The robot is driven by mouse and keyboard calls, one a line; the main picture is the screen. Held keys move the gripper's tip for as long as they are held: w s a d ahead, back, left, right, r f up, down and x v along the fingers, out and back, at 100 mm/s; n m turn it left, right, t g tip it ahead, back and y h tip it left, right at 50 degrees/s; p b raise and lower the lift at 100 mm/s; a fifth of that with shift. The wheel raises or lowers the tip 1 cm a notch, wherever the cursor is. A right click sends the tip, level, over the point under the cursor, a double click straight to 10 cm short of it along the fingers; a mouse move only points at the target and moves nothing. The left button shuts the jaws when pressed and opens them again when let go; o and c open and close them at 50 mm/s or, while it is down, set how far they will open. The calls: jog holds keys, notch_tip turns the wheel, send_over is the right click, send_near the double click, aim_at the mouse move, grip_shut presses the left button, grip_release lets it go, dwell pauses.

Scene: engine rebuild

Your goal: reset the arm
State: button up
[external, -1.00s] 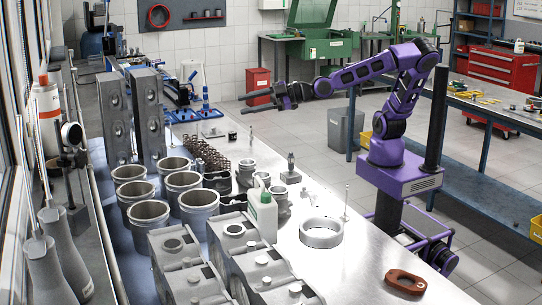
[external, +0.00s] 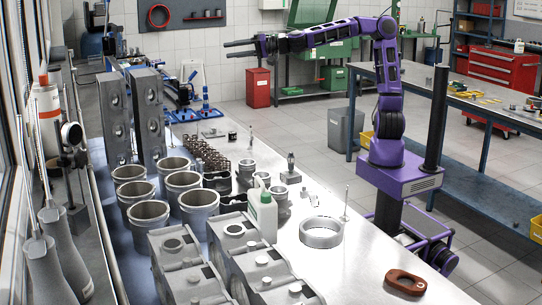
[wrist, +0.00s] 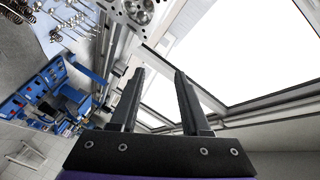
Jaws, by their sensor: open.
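My gripper (external: 239,49) is at the end of my purple arm (external: 345,32), raised well above the bench and pointing left in the external view. Its two dark fingers are apart with nothing between them. In the wrist view the fingers (wrist: 157,92) also stand apart and empty, with windows behind them. The gripper touches nothing.
The metal bench (external: 305,265) holds grey cylinders (external: 198,200), engine blocks (external: 262,270), a white-green bottle (external: 263,212), a ring (external: 321,232) and a brown-red part (external: 405,282). Tall grey cylinder heads (external: 147,115) stand at the left. The air around my arm is clear.

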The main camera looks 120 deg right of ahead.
jog(key=s+a+f+n+y, duration=0.2)
jog(key=s+a+n+y, duration=0.15)
jog(key=a, duration=0.35)
jog(key=s+a+f+n+g+y, duration=0.1)
jog(key=s+a+f+n+y, duration=0.15)
jog(key=a+n+y, duration=0.35)
jog(key=s+a+f+n+y, duration=0.2)
jog(key=s+a+n, duration=0.15)
jog(key=a, duration=0.45)
jog(key=s+a+f+n+g+h, duration=0.1)
jog(key=s+a+f+n+g, duration=0.1)
jog(key=s+f+g, duration=0.2)
jog(key=s+a+f+n+g+h, duration=0.2)
jog(key=s+f+g, duration=0.2)
jog(key=s+f, duration=0.6)
jog(key=s, duration=0.4)
jog(key=shift+s+f+n, duration=0.2)
jog(key=shift+s+n, duration=0.2)
jog(key=shift+a+h, duration=0.1)
jog(key=shift+h, duration=0.15)
